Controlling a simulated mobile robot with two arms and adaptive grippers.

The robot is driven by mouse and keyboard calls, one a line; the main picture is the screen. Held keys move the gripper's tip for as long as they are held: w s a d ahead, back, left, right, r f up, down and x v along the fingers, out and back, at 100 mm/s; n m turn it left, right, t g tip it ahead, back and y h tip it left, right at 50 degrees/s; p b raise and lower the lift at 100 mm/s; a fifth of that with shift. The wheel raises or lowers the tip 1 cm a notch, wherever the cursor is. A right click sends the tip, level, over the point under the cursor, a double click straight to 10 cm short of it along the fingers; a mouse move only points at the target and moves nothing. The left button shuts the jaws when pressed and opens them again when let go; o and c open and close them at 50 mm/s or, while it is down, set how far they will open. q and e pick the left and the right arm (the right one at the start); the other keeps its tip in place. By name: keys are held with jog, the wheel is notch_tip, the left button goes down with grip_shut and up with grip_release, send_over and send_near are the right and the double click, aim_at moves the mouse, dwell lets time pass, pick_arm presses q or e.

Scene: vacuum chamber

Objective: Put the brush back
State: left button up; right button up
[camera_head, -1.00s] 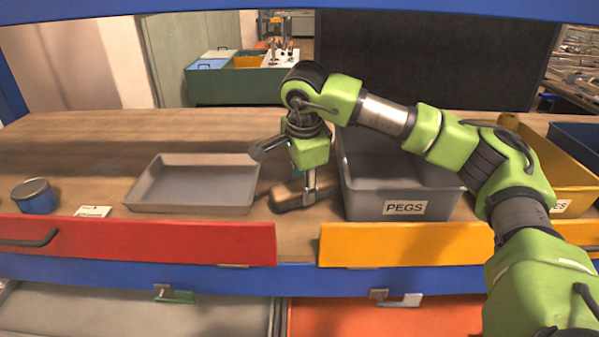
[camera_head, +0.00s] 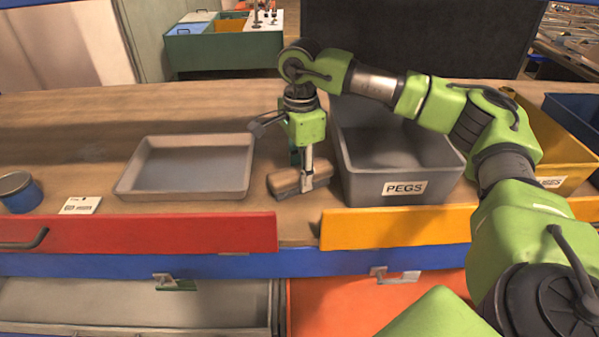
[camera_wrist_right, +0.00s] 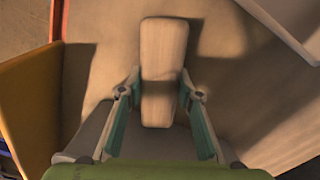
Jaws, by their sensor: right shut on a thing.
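In the right wrist view the block (camera_wrist_right: 163,60) lies lengthwise between the two fingers (camera_wrist_right: 160,92), one on each side. Bristles cannot be made out. My left gripper is not in view.
A shallow grey tray (camera_head: 190,192) stands left of the brush. The grey PEGS bin (camera_head: 400,198) stands close on the right, with a yellow bin (camera_head: 575,165) beyond. A blue tin (camera_head: 20,195) and a white card (camera_head: 81,205) lie left. Red (camera_head: 150,232) and yellow (camera_head: 400,228) drawer fronts line the front.

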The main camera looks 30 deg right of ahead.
aim_at(300, 169)
jog(key=shift+w+d+f, duration=0.1)
jog(key=shift+f, duration=0.05)
jog(key=o, duration=1)
jog(key=shift+r+b, duration=0.3)
jog(key=shift+r, duration=0.35)
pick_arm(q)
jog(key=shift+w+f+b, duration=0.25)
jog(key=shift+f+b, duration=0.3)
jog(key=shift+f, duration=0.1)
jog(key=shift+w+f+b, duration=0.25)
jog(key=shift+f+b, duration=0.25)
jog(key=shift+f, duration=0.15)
pick_arm(e)
jog(key=shift+r, duration=5.55)
